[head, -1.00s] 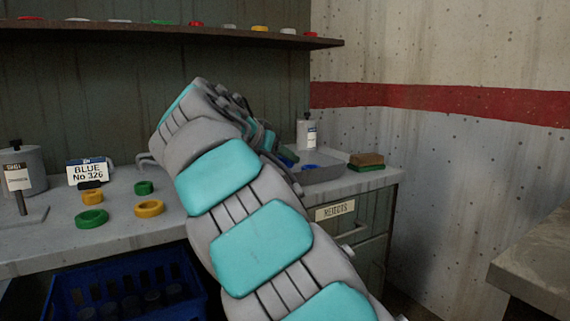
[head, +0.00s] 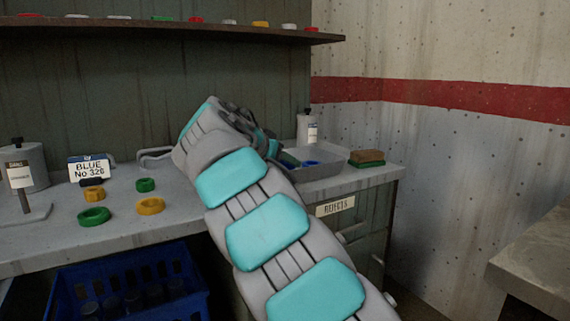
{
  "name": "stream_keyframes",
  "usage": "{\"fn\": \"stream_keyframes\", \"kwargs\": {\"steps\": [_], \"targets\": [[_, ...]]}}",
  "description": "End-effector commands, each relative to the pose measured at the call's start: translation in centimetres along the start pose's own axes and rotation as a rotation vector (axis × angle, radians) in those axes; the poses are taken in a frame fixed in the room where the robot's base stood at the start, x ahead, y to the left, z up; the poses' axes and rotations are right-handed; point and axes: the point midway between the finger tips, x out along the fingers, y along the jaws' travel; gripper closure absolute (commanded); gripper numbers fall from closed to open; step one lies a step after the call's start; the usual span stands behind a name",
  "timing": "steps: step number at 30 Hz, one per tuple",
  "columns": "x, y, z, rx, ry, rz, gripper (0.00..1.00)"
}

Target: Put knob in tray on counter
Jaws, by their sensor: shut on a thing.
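The grey tray (head: 330,167) stands on the counter (head: 190,205) near its right end. A blue piece (head: 311,163) shows inside the tray; I cannot tell its full shape. My gripper (head: 279,153) is at the tray's left side, mostly hidden behind my own arm. It is shut on the knob, but the arm hides the held knob, so its colour and its height over the tray cannot be told. A sign reading "BLUE No 326" (head: 89,169) stands at the left of the counter.
Green rings (head: 94,216) and yellow rings (head: 150,206) lie on the left of the counter. A white bottle (head: 307,128) stands behind the tray, and a brown and green block (head: 366,158) is right of it. A shelf (head: 200,30) with several coloured pieces runs above.

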Motion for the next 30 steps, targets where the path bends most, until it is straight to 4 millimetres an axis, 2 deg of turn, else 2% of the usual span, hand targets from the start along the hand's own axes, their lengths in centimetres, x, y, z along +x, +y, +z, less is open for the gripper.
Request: {"fn": "stream_keyframes", "kwargs": {"steps": [3, 14, 15, 23, 30], "targets": [[0.38, 0.11, 0.66, -0.001, -0.003, 0.004, 1.00], [0.56, 0.08, 0.97, 0.001, -0.002, 0.002, 1.00], [0.57, 0.08, 0.98, 0.000, -0.002, 0.002, 0.48], [0.49, 0.08, 0.86, 0.000, -0.002, 0.002, 0.19], [0.47, 0.09, 0.81, 0.000, -0.002, 0.002, 0.19]]}}
